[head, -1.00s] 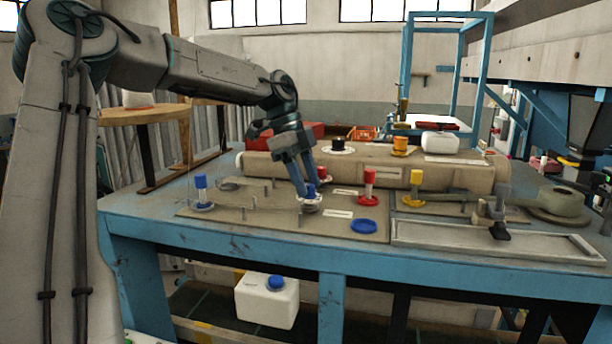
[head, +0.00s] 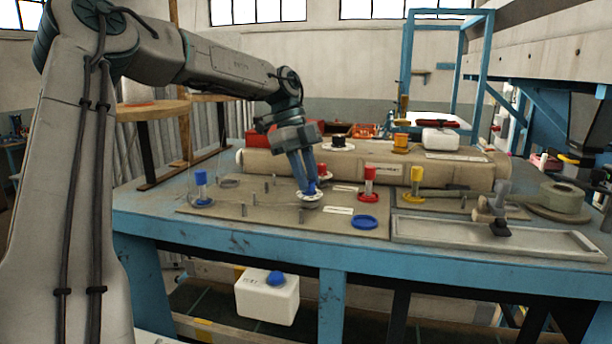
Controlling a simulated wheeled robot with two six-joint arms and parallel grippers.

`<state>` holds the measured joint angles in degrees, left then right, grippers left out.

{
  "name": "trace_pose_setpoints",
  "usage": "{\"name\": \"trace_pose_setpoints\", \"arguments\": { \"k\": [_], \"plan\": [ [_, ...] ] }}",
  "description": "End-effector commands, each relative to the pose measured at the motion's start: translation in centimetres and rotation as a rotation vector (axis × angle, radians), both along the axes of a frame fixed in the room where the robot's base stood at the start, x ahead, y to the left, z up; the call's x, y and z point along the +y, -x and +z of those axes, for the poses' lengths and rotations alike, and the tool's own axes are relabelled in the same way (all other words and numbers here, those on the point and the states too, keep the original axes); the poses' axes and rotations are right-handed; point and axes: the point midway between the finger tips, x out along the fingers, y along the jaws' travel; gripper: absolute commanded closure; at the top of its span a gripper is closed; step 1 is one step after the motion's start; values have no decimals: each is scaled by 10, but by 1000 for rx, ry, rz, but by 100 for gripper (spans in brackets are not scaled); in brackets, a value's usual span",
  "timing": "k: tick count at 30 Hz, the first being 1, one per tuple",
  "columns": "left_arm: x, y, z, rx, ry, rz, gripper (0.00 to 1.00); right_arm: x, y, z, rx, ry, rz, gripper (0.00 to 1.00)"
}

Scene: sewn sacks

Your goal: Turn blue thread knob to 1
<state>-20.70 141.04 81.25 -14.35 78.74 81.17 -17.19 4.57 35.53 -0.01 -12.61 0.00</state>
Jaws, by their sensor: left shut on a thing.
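The blue thread knob (head: 311,187) sits on a pale dial plate on the flat board (head: 265,218) of the blue workbench. My left gripper (head: 306,181) points down from above with its fingers around the knob, shut on it. The fingers hide part of the knob, and the numbers on the dial are too small to read. My right gripper does not show.
Red-topped (head: 369,182) and yellow-topped (head: 416,182) posts stand right of the gripper, with a blue ring (head: 364,222) in front. A long beige roll (head: 380,167) lies behind.

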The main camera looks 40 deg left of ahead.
Motion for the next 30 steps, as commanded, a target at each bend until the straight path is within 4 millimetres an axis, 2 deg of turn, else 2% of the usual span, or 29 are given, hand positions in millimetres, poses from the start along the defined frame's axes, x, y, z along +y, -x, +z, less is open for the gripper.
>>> {"name": "trace_pose_setpoints", "arguments": {
  "k": [15, 22, 30],
  "plan": [
    [-1, -4, 0, 0, -1, -418, 100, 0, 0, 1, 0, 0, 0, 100],
    [-1, -5, 0, -1, -2, -529, 100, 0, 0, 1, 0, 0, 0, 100],
    [-1, -5, 1, -1, 0, -581, 100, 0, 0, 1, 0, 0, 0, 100]
  ]
}}
